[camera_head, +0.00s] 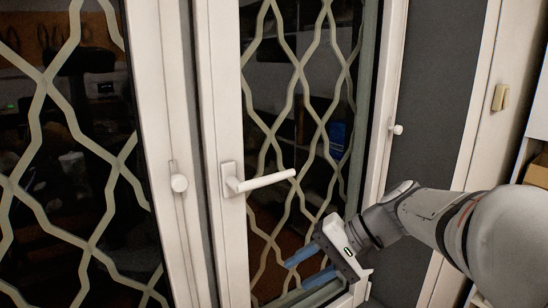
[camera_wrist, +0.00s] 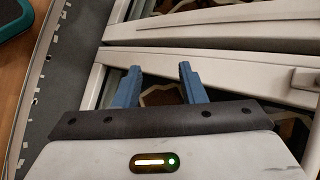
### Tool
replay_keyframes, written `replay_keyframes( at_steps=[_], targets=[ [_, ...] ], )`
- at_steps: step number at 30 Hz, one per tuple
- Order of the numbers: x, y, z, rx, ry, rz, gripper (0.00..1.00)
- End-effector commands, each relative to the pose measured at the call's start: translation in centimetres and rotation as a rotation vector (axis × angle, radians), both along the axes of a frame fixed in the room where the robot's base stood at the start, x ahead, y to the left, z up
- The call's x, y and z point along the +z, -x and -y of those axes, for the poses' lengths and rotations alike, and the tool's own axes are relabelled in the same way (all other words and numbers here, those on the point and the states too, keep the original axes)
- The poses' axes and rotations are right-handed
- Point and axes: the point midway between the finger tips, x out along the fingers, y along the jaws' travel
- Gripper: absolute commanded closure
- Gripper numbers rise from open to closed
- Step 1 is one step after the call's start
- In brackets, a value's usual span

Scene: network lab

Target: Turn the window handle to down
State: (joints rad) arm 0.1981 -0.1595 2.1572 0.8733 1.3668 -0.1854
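The white window handle (camera_head: 262,181) is on the frame of the middle window panel. Its lever points to the right and slightly up, near horizontal. My gripper (camera_head: 302,270) is below and to the right of the handle, apart from it, in front of the lower pane. Its two blue fingers are spread with nothing between them. In the wrist view my open gripper (camera_wrist: 158,88) points at the white window frame (camera_wrist: 210,66). A white fitting at the right edge of that view may be the handle's base, but I cannot tell.
Cream lattice bars (camera_head: 300,70) cover the glass. A grey panel (camera_head: 432,80) stands right of the window. Space in front of the handle is clear.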

Motion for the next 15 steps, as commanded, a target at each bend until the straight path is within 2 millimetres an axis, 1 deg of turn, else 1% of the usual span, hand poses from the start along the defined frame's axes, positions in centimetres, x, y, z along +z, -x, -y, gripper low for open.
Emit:
replay_keyframes(
  at_steps=[1,3,6,9,10,13,15],
  targets=[
    [3.3,-1.8,-0.1,-0.017,-0.101,0.007,0.63],
    [6.7,-3.8,-0.1,-0.03,-0.237,0.032,0.63],
    [10.6,-6.0,0.4,-0.041,-0.39,0.076,0.63],
    [13.2,-7.5,1.0,-0.047,-0.492,0.113,0.63],
    [13.8,-7.7,1.2,-0.048,-0.513,0.122,0.63],
    [14.7,-8.2,1.3,-0.049,-0.552,0.14,0.63],
    [14.9,-8.4,0.8,-0.048,-0.561,0.144,0.63]
  ],
)
